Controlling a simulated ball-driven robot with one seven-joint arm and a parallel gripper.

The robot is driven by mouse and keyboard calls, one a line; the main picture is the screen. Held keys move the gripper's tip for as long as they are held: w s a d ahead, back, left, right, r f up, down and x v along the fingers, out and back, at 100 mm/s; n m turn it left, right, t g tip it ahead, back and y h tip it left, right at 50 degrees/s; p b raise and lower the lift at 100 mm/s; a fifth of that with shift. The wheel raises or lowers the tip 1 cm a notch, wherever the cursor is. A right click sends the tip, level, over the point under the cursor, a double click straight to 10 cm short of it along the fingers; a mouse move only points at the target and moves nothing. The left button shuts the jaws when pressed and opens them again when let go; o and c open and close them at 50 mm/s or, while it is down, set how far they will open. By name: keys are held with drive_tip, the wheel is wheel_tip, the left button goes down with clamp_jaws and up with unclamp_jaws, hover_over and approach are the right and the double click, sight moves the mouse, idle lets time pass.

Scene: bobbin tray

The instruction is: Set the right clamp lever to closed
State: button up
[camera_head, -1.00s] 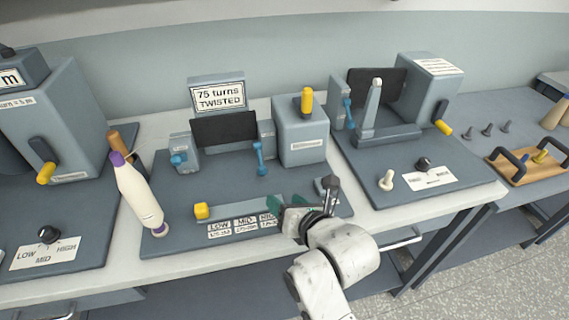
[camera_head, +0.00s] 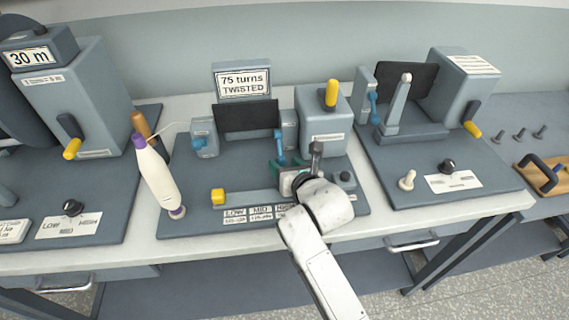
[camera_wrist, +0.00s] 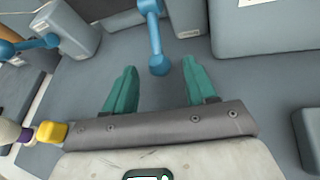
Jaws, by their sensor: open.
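The right clamp lever (camera_head: 280,152) is blue with a ball end and stands at the right of the black panel on the middle machine. In the wrist view the lever (camera_wrist: 155,45) hangs down at the top centre, its ball end between my fingertips and apart from both. My gripper (camera_head: 286,166) is open and empty, its green fingers (camera_wrist: 159,68) on either side of the ball. The left clamp lever (camera_head: 199,143), also blue, is on the grey block left of the panel and shows at the left of the wrist view (camera_wrist: 40,42).
A grey box (camera_head: 323,140) with a yellow handle stands just right of the right lever. A yellow slider knob (camera_head: 218,196) sits at the front left. A white bobbin with purple ends (camera_head: 158,180) leans at the left. A dark button (camera_head: 345,178) is at right.

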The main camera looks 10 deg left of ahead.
drive_tip(key=shift+w+a+f, duration=0.15)
drive_tip(key=shift+w+a, duration=0.15)
drive_tip(key=shift+w, duration=0.1)
drive_tip(key=shift+c, duration=0.4)
clamp_jaws()
